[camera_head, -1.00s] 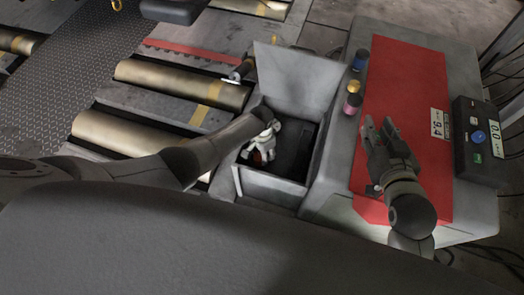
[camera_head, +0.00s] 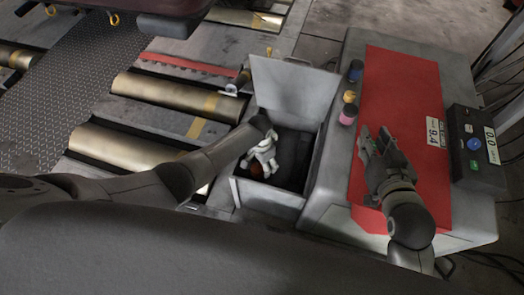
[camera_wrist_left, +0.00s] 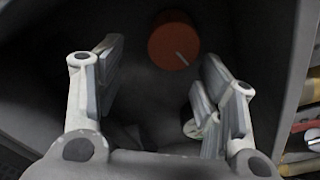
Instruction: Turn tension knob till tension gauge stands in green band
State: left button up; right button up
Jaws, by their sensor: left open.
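The orange-red tension knob (camera_wrist_left: 173,42) with a white pointer line shows at the top middle of the left wrist view, ahead of the fingers. In the head view, part of the knob (camera_head: 256,170) shows low inside the open grey box (camera_head: 268,193). My left gripper (camera_head: 261,158) reaches into this box, close to the knob. In the left wrist view its fingers (camera_wrist_left: 160,85) are apart with nothing between them. A small pale round part (camera_wrist_left: 191,128), perhaps the gauge, is mostly hidden behind the right-hand finger. My right gripper (camera_head: 375,140) hovers empty over the red mat, its fingers apart.
The box's raised lid (camera_head: 292,88) stands at its back. Several small coloured cylinders (camera_head: 348,113) stand beside the box. A black control unit (camera_head: 474,150) with buttons is at right. Metal rollers (camera_head: 178,90) lie left.

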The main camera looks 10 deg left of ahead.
pick_arm(q)
notch_tip(320, 180, up, 12)
jog(key=shift+s+a+f, duration=0.15)
jog(key=shift+s+f, duration=0.1)
dwell(0.3)
